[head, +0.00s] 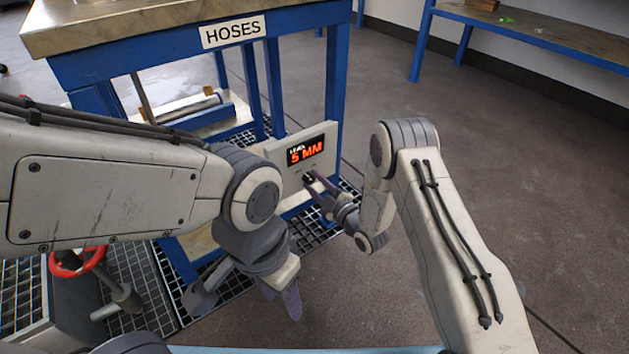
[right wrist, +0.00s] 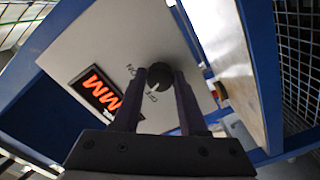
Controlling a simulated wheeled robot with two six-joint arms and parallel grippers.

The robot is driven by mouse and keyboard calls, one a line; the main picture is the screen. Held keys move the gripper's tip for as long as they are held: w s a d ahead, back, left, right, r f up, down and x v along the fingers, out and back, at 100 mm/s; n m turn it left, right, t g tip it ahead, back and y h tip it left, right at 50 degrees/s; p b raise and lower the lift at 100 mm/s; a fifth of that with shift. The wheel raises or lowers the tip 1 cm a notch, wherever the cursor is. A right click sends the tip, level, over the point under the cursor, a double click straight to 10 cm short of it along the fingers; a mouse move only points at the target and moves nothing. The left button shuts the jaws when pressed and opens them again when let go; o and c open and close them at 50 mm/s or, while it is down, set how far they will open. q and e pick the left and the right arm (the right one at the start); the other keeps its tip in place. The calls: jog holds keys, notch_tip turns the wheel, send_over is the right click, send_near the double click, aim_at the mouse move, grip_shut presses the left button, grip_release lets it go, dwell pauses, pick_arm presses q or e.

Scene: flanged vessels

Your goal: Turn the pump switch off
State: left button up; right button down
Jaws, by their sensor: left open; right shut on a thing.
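The pump switch is a dark round knob (right wrist: 161,78) on a pale panel (right wrist: 112,40), with ON and OFF printed beside it. In the right wrist view my right gripper (right wrist: 170,75) is shut on the knob, its two dark fingers either side of it. My left gripper (head: 247,298) is open and empty, hanging low in front of the bench.
A blue bench (head: 130,58) labelled HOSES carries the panel. A red handwheel (head: 76,262) is at the lower left, by a floor grating (head: 140,280). Another blue bench (head: 540,30) stands at the back right. The floor (head: 560,200) on the right is clear.

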jog(key=shift+d+n+p, duration=0.1)
jog(key=shift+n+p, duration=0.35)
jog(key=shift+n, duration=1.15)
jog(key=shift+c, duration=2.2)
grip_release()
jog(key=p+v, duration=0.5)
jog(key=v, duration=0.5)
jog(key=shift+s+d, duration=0.2)
jog(key=shift+s, duration=0.05)
